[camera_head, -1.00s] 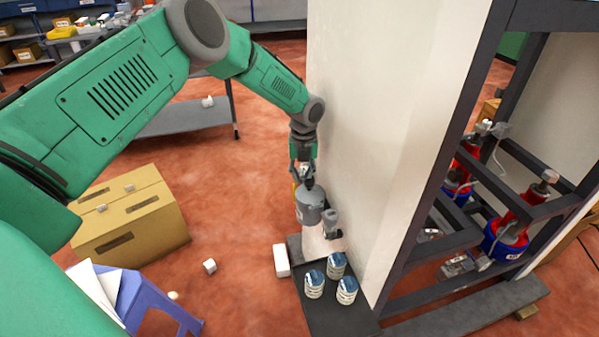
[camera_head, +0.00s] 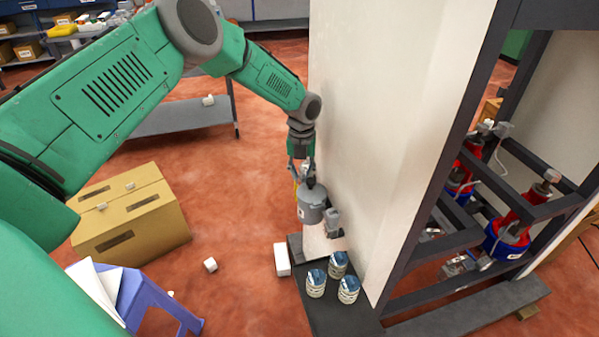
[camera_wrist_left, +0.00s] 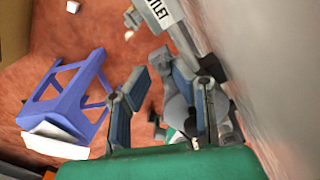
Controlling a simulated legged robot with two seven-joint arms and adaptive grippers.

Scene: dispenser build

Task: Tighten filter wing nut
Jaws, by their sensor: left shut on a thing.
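The grey filter housing (camera_head: 311,208) is against the white panel, above the low dark platform. My left gripper (camera_head: 308,180) comes down onto the top of the housing and is shut on the filter wing nut. The wing nut itself is too small and covered by the fingers to see clearly. In the left wrist view my left gripper's fingers (camera_wrist_left: 165,100) stand in front of the round grey housing (camera_wrist_left: 178,112). A grey part labelled OUTLET (camera_wrist_left: 160,12) shows beyond the fingers. My right gripper is not in view.
The white panel (camera_head: 385,110) stands close to the gripper's right. Three blue-topped cans (camera_head: 316,285) stand on the dark platform (camera_head: 325,318). A white block (camera_head: 282,260) lies beside it. A cardboard box (camera_head: 130,215) and a blue stool (camera_head: 150,295) are left. The floor between is mostly clear.

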